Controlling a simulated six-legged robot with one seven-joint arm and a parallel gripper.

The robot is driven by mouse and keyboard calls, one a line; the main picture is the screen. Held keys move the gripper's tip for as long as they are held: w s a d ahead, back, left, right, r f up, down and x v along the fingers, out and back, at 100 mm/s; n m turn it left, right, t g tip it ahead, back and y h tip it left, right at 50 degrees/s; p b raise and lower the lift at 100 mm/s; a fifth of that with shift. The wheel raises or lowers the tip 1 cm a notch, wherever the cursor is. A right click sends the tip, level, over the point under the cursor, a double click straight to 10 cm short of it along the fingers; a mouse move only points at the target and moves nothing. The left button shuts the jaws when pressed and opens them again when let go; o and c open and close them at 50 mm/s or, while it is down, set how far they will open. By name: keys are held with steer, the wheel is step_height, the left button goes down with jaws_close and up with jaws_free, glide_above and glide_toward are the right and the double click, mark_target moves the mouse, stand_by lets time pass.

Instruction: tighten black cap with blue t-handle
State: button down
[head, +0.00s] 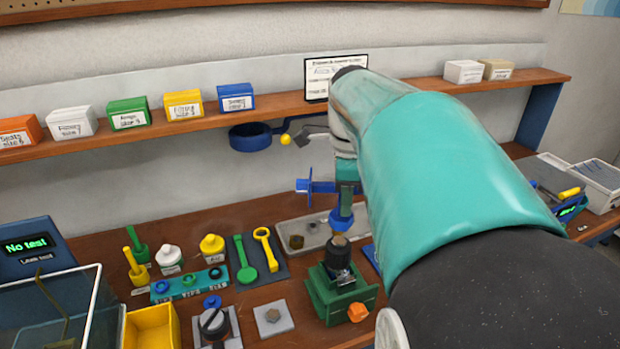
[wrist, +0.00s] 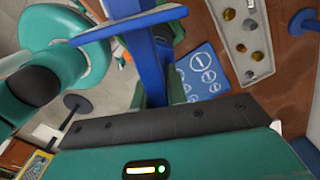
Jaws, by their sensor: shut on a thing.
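A blue T-handle (head: 320,187) is held in my gripper (head: 346,190), which is shut on it. In the head view one blue part sticks out to the left of the fingers, and a rounded blue part shows just below them. In the wrist view the blue handle's bar and shaft (wrist: 150,48) rise from between the teal fingers (wrist: 162,88). The black cap (head: 338,256) stands upright in a green vise (head: 335,297), with a brownish top. The gripper is above the cap; whether the tool touches it I cannot tell. The cap is not clearly seen in the wrist view.
A grey tray (head: 285,232) of brass parts lies behind the vise, beside a blue card (wrist: 200,75). Green and yellow wrenches (head: 255,255) lie to the left. A yellow bin (head: 152,328) and clear case stand at front left. A shelf (head: 290,107) with boxes runs above.

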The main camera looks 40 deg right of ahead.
mark_target(344, 219)
steer(key=shift+s+a+f, duration=0.15)
steer(key=shift+s+f, duration=0.05)
steer(key=shift+f, duration=0.15)
steer(key=shift+w+f, duration=0.2)
steer(key=shift+f, duration=0.6)
steer(key=shift+s+f, duration=0.15)
steer(key=shift+f, duration=0.7)
steer(key=shift+f, duration=0.8)
stand_by(1.0)
stand_by(0.4)
steer(key=shift+m, duration=0.7)
steer(key=shift+m, duration=0.3)
